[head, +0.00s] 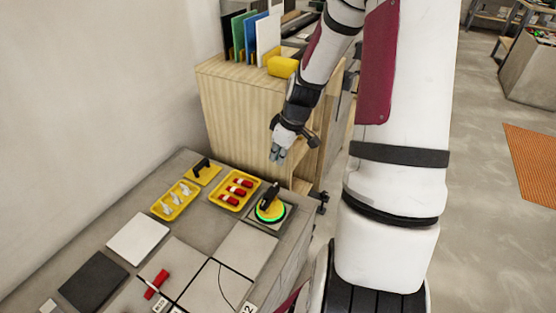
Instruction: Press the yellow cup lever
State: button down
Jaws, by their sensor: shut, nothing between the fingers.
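The yellow cup (270,213) sits on a small square pad near the right back edge of the grey work surface. Its round body is yellow with a bright green ring. A black lever (270,194) stands up from its top, tilted toward the upper right. Whether the lever is pressed down cannot be told at this size. My gripper (278,158) is shut and empty. It hangs in the air above and behind the cup, apart from it, in front of the wooden cabinet.
A yellow tray with red-capped pieces (253,183) lies left of the cup. Another yellow tray (157,208) holds white pieces. A yellow float with a black handle (213,175) lies behind. A wooden cabinet (230,110) stands close behind my gripper. Tiles and a red-handled tool (158,284) lie in front.

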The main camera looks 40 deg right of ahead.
jog(key=b, duration=0.3)
send_over(274, 185)
jog(key=f, duration=0.9)
jog(key=shift+s+a+f, duration=0.1)
jog(key=shift+a+f, duration=0.1)
jog(key=shift+f, duration=0.85)
jog(key=shift+d, duration=0.1)
